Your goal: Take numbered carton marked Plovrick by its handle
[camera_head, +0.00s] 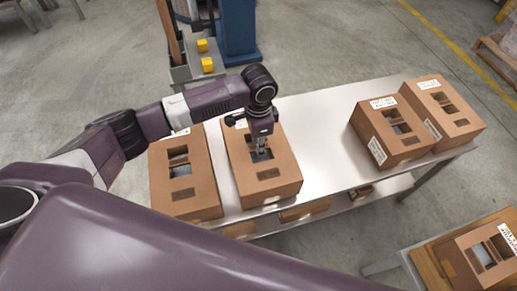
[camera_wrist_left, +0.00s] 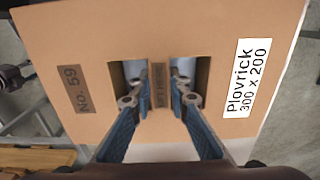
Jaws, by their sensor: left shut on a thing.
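The carton marked Plovrick (camera_wrist_left: 90,35) fills the left wrist view, with a white Plovrick 300 x 200 label (camera_wrist_left: 247,90) and a brown No. 59 label (camera_wrist_left: 76,89). Its handle (camera_wrist_left: 159,85) is a narrow strip between two openings. In the head view this carton (camera_head: 268,188) sits on the bench, left of the middle. My left gripper (camera_head: 261,150) reaches down from above, one finger in each opening, shut on the handle strip. Something pale shows inside the openings. My right gripper is not in view.
A similar carton (camera_head: 185,200) stands close on the left. Two more cartons (camera_head: 390,130) (camera_head: 444,112) stand at the bench's right end. The bench top (camera_head: 320,130) is bare between. Smaller boxes (camera_head: 304,211) lie on its lower shelf. A blue column (camera_head: 237,28) stands behind.

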